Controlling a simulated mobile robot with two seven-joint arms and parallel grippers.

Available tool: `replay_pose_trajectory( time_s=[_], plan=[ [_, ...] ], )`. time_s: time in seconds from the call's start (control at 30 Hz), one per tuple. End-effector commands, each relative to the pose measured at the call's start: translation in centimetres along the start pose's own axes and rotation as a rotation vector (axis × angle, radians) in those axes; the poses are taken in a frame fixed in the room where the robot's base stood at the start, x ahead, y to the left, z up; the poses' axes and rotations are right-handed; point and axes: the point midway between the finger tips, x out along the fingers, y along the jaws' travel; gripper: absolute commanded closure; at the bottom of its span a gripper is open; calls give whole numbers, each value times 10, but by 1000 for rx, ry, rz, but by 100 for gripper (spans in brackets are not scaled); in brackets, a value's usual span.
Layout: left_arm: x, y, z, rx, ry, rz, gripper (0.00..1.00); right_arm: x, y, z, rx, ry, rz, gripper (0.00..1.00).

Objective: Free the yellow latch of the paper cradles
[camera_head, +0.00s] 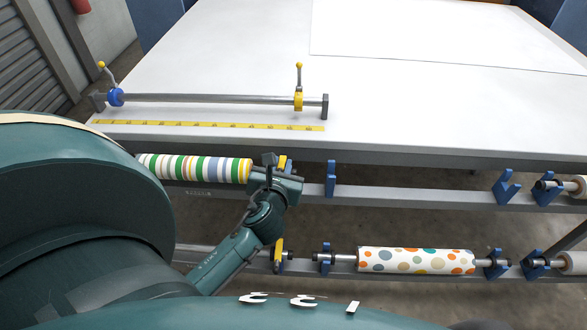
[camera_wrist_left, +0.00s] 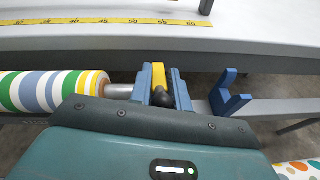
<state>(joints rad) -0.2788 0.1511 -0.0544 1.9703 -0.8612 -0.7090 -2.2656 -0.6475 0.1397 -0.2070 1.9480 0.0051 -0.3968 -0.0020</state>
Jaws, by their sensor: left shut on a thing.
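My left gripper (camera_head: 272,164) is at the right end of the striped paper roll (camera_head: 205,168) on the upper rail. It is shut on the yellow latch (camera_head: 283,164) of the blue cradle there. In the left wrist view the yellow latch (camera_wrist_left: 159,74) stands between the blue cradle sides (camera_wrist_left: 143,82), with a dark rounded tip (camera_wrist_left: 163,98) against its near side. My gripper's body hides the lower part of the latch. A second yellow latch (camera_head: 278,250) shows on the lower rail, left of the dotted roll (camera_head: 416,261). My right gripper is not in view.
The white table (camera_head: 220,60) lies beyond the rails. On it are a metal bar (camera_head: 205,99) with blue and yellow clamps and a yellow ruler (camera_head: 210,125). An empty blue cradle (camera_head: 331,178) stands to the right of my gripper. More blue cradles (camera_head: 506,187) stand farther right.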

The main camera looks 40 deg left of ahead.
Motion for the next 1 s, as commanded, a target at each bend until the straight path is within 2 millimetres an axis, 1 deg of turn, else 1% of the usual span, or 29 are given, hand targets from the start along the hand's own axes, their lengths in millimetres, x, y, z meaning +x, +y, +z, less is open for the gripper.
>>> replay_pose_trajectory(
  time_s=[0.03, 0.27, 0.47, 0.83, 1.0],
  plan=[
    [2, 1, 6, -2, 6, -10, 100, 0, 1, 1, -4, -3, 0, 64],
    [3, 2, 12, -9, 90, -33, 100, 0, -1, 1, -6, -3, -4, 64],
    [5, 4, 20, -13, 201, -56, 100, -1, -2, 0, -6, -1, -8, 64],
    [15, 6, 37, -23, 534, -125, 100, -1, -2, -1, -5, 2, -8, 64],
    [20, 9, 40, -41, 702, -143, 100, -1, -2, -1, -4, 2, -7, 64]
  ],
)
